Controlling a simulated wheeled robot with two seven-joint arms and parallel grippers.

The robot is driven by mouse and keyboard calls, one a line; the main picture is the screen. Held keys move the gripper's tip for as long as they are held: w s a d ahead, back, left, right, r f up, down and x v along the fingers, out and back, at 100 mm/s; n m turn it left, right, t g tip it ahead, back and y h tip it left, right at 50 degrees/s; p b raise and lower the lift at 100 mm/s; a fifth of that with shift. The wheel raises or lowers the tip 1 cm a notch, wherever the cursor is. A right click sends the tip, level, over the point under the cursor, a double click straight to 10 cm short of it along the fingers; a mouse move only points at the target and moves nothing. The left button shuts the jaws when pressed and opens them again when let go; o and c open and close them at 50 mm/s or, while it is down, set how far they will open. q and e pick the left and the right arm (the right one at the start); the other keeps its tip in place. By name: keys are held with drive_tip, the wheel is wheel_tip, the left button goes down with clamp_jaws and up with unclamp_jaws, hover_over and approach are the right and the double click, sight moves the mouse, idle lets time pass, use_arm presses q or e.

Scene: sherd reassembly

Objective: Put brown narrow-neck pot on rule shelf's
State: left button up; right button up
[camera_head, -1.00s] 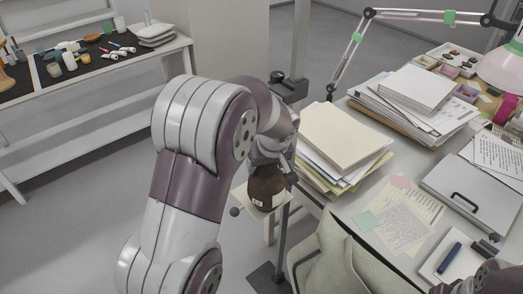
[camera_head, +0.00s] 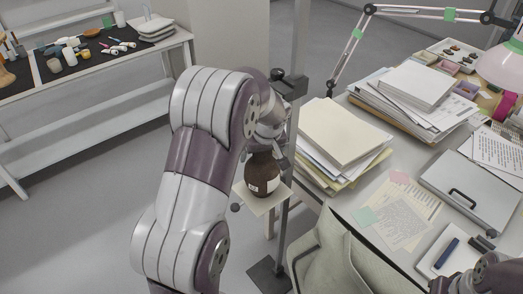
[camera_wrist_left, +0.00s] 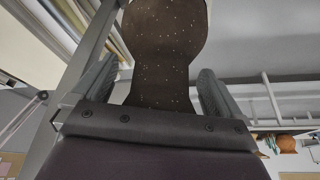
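The brown narrow-neck pot (camera_head: 262,171) is dark, round-bodied and carries a pale label. It hangs neck-up below my left gripper (camera_head: 268,146), at or just above a small square cream plate (camera_head: 257,207) on an upright metal stand (camera_head: 283,225). I cannot tell whether its base touches the plate.
A desk on the right holds stacked papers (camera_head: 342,132), a grey case (camera_head: 478,188) and a lamp (camera_head: 505,68). A pale bag (camera_head: 345,262) is close to the stand. A white shelf unit (camera_head: 95,118) with small items stands at left. The floor between is clear.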

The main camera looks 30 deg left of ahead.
use_arm(q)
drive_tip(key=shift+r, duration=0.25)
drive_tip(key=v, duration=0.2)
drive_tip(key=shift+d+r, duration=0.15)
drive_tip(key=shift+r, duration=0.2)
drive_tip(key=s+d+b, duration=0.3)
drive_tip(key=s+d, duration=0.5)
drive_tip(key=s+d+f+m+g+h, duration=0.1)
drive_tip(key=s+d+f+m, duration=0.1)
drive_tip(key=s, duration=0.4)
drive_tip(key=s+d+f+m+h, duration=0.1)
drive_tip(key=s+f+m+h, duration=0.1)
drive_tip(key=s+f+m, duration=0.3)
drive_tip(key=shift+s+d+f+m+g, duration=0.25)
drive_tip(key=shift+s+d+m+g, duration=0.2)
drive_tip(key=shift+m, duration=0.65)
